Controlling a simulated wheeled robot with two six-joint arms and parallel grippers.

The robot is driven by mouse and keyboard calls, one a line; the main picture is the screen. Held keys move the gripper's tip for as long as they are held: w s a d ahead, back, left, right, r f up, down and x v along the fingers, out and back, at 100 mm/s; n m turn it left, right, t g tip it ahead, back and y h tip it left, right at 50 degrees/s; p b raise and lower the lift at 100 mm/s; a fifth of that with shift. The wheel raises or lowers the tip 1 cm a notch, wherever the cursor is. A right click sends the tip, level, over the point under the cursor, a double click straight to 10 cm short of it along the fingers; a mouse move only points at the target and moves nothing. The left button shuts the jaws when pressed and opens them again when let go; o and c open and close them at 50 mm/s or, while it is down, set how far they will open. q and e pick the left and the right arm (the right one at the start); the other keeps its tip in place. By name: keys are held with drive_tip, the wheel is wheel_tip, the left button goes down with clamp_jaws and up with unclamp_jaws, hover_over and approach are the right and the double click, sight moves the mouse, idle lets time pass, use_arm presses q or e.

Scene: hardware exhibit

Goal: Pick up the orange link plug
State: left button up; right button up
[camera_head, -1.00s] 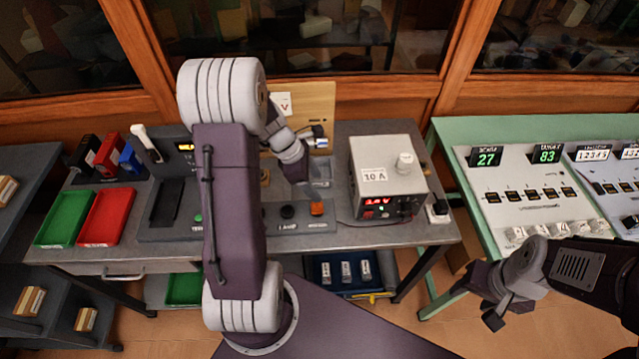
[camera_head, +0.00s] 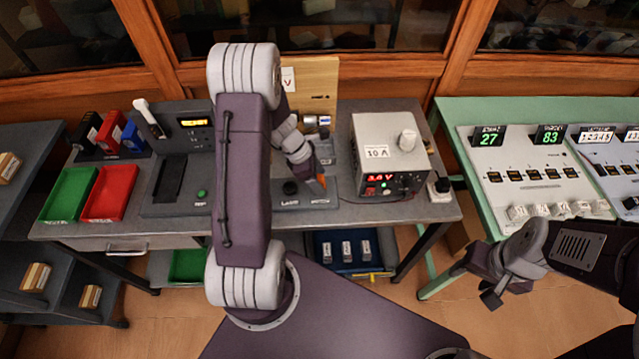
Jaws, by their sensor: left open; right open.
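The orange link plug (camera_head: 322,181) sits on the grey panel (camera_head: 318,214) on the bench, just above the printed label by a black knob (camera_head: 290,188). Only a small part of it shows, because my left gripper (camera_head: 316,182) is right over it. The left gripper points down at the plug, its jaws open; whether its fingers touch the plug cannot be told. My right gripper (camera_head: 489,298) is open and empty, low at the right, in front of the green table and far from the plug.
A wooden board (camera_head: 318,85) stands behind. Green (camera_head: 68,193) and red (camera_head: 110,191) trays lie at the left. The green table (camera_head: 455,112) with switches is at the right.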

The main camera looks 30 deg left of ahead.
sight(319, 178)
use_arm(q)
drive_tip(key=shift+w+f, duration=0.1)
drive_tip(key=c, duration=0.8)
clamp_jaws()
wheel_tip(319, 178, up, 10)
drive_tip(key=p, duration=0.2)
drive_tip(key=shift+p, duration=0.3)
